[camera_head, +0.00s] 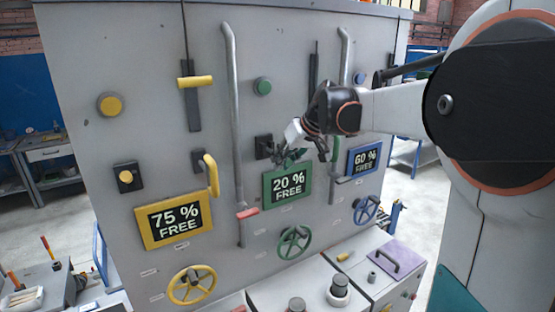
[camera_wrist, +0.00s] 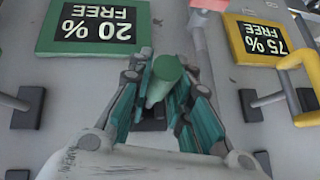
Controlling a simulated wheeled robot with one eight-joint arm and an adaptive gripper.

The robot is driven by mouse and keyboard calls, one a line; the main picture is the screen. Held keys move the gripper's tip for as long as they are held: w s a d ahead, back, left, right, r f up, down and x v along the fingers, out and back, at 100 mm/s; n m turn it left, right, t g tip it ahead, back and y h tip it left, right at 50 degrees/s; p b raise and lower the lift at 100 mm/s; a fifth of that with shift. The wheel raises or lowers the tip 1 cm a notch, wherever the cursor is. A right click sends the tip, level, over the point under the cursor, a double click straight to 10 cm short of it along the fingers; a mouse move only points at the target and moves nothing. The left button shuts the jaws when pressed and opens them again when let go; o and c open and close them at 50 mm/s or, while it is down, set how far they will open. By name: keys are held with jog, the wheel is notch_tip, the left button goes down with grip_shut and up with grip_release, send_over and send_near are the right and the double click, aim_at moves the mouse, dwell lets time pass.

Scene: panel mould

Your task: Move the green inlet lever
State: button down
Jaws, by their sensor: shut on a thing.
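The green inlet lever (camera_wrist: 165,75) shows in the wrist view as a green rounded bar between my fingers, pointing up in the picture. My gripper (camera_wrist: 162,92) is shut on it, with teal-padded fingers on both sides. In the head view my gripper (camera_head: 289,157) is at the panel, just above the green "20 % FREE" sign (camera_head: 287,184). There the lever is largely hidden by the fingers. A black mount (camera_head: 264,147) shows just left of the gripper.
The yellow lever (camera_head: 211,175) and "75 % FREE" sign (camera_head: 174,220) are to the left, the blue "60 % FREE" sign (camera_head: 364,157) to the right. A grey vertical pipe (camera_head: 233,120) stands left of my gripper. The green handwheel (camera_head: 294,242) is below.

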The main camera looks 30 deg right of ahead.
jog(key=r+g, duration=0.1)
jog(key=r+g+p, duration=0.1)
jog(key=shift+w+r, duration=0.3)
jog(key=shift+r, duration=0.05)
jog(key=shift+w+r+g+p, duration=0.25)
jog(key=shift+r+g+p, duration=0.35)
jog(key=shift+g, duration=0.35)
jog(key=shift+w+r+g+p, duration=0.2)
jog(key=shift+r+g+p, duration=0.35)
jog(key=shift+g, duration=0.4)
jog(key=c, duration=1.4)
grip_release()
jog(key=shift+c, duration=0.2)
jog(key=v, duration=1.2)
jog(key=shift+a, duration=0.2)
jog(key=shift+f, duration=0.1)
